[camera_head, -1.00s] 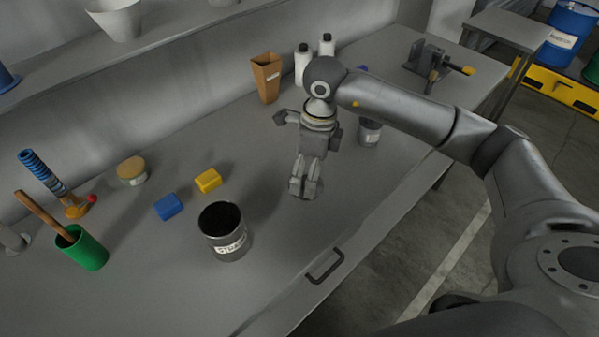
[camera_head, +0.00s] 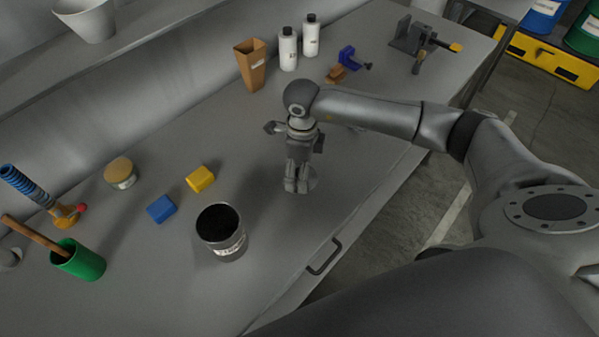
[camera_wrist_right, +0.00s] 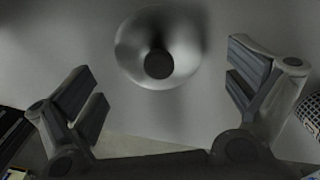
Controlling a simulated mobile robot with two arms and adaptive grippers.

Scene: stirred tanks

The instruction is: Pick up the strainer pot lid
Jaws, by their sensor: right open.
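The strainer pot lid is a round, shiny grey disc with a dark round knob; in the right wrist view the lid (camera_wrist_right: 184,62) lies on the bench ahead of my fingers. In the head view it is mostly hidden behind my gripper. My right gripper (camera_head: 297,186) points down over the bench. In the wrist view its fingers (camera_wrist_right: 165,82) are wide open and empty, one to each side of the lid. The labelled strainer pot (camera_head: 228,248) stands upright and uncovered to the left of the gripper. My left gripper is not in view.
A yellow block (camera_head: 200,179), a blue block (camera_head: 161,209) and a round tan-lidded jar (camera_head: 121,173) sit left. A green cup (camera_head: 79,262) holds a wooden handle. A brown container (camera_head: 250,66) and white bottles (camera_head: 288,48) stand behind. A drawer handle (camera_head: 325,257) is at the front edge.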

